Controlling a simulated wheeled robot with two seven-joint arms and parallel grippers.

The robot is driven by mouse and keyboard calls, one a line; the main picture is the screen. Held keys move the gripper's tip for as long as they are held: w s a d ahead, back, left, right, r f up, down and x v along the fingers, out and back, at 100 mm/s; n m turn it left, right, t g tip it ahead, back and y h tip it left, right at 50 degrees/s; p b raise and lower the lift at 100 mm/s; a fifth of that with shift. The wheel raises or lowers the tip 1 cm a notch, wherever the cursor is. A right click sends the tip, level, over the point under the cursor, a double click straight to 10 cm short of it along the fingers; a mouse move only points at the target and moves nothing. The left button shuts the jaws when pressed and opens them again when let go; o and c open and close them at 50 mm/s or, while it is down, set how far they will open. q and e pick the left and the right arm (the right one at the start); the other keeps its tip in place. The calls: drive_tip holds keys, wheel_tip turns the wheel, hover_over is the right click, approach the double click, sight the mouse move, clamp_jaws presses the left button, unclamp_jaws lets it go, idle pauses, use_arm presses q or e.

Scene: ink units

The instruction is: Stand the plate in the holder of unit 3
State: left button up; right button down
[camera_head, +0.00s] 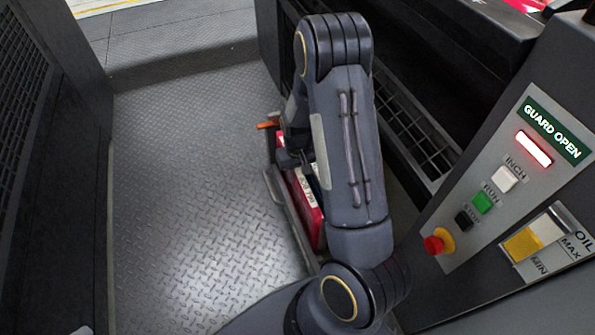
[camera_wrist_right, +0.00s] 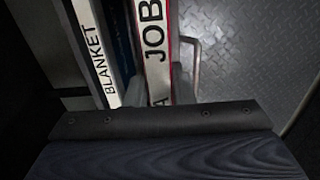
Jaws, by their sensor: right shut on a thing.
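My right arm reaches forward over a metal floor rack (camera_head: 303,240) beside the machine. My right gripper (camera_head: 287,160) is low at the rack, partly hidden by my forearm, and shut. What it grips is mostly hidden; I take it to be the plate. In the right wrist view a red-edged item labelled JOB (camera_wrist_right: 156,45) and a pale item labelled BLANKET (camera_wrist_right: 98,52) stand side by side, with a narrow dark blue gap or strip between them. The red item also shows in the head view (camera_head: 304,205). My left gripper is not in view.
The control panel (camera_head: 470,205) with GUARD OPEN lit, buttons and a red stop knob (camera_head: 434,244) is at the right. An orange piece (camera_head: 268,124) sits at the rack's far end. The tread-plate floor (camera_head: 190,190) left of the rack is clear, bounded by a dark cabinet (camera_head: 60,130).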

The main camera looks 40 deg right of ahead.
drive_tip(key=c, duration=1.2)
unclamp_jaws()
drive_tip(key=shift+f, duration=0.1)
drive_tip(key=shift+o, duration=0.2)
wheel_tip(320, 180, up, 8)
drive_tip(key=p, duration=0.3)
drive_tip(key=shift+f, duration=0.1)
wheel_tip(320, 180, up, 5)
drive_tip(key=p, duration=0.4)
